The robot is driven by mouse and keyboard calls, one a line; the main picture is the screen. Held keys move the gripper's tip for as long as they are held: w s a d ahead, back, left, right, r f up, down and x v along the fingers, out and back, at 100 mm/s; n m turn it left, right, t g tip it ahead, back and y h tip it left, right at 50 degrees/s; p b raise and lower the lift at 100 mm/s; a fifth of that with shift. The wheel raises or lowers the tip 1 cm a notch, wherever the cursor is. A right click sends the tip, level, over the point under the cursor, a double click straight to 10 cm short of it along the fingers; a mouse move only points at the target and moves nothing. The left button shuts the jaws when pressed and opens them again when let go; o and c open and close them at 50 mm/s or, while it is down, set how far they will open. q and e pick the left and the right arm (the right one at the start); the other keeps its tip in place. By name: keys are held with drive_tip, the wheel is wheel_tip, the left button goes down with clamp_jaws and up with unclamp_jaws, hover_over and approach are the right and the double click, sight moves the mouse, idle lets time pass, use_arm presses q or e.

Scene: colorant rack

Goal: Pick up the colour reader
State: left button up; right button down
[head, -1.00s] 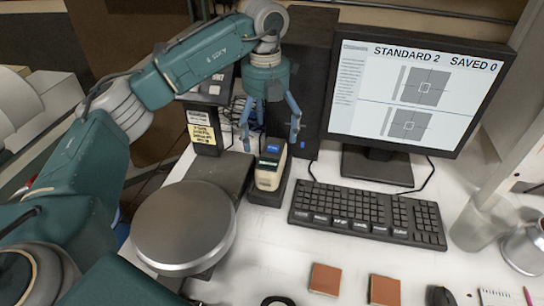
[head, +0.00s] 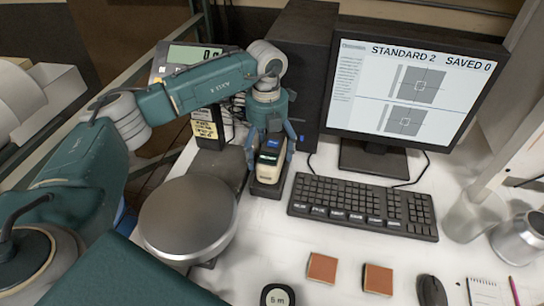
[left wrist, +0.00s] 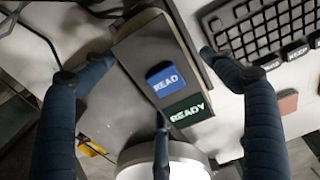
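The colour reader (head: 268,169), a small cream and dark handheld device, stands in a black dock (head: 264,192) between the scale and the keyboard. In the left wrist view the reader (left wrist: 150,45) shows a blue READ button and a green READY display. My left gripper (head: 271,146) is lowered over the reader from above, with its blue fingers on either side. In the left wrist view the gripper (left wrist: 156,58) is open, and gaps show between the side fingers and the reader's body. My right gripper is not in view.
A round metal scale plate (head: 187,218) is left of the reader. A keyboard (head: 362,207) and monitor (head: 415,88) are to the right, a black computer tower (head: 303,55) behind. Two brown sample squares (head: 322,267) (head: 378,279), a mouse (head: 432,290) and a round gauge (head: 278,296) lie in front.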

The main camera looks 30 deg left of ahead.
use_arm(q)
drive_tip(key=c, duration=1.3)
drive_tip(key=shift+r, duration=0.1)
drive_tip(key=shift+c, duration=0.9)
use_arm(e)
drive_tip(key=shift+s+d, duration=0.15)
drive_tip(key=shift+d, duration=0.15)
use_arm(q)
drive_tip(key=shift+r, duration=0.1)
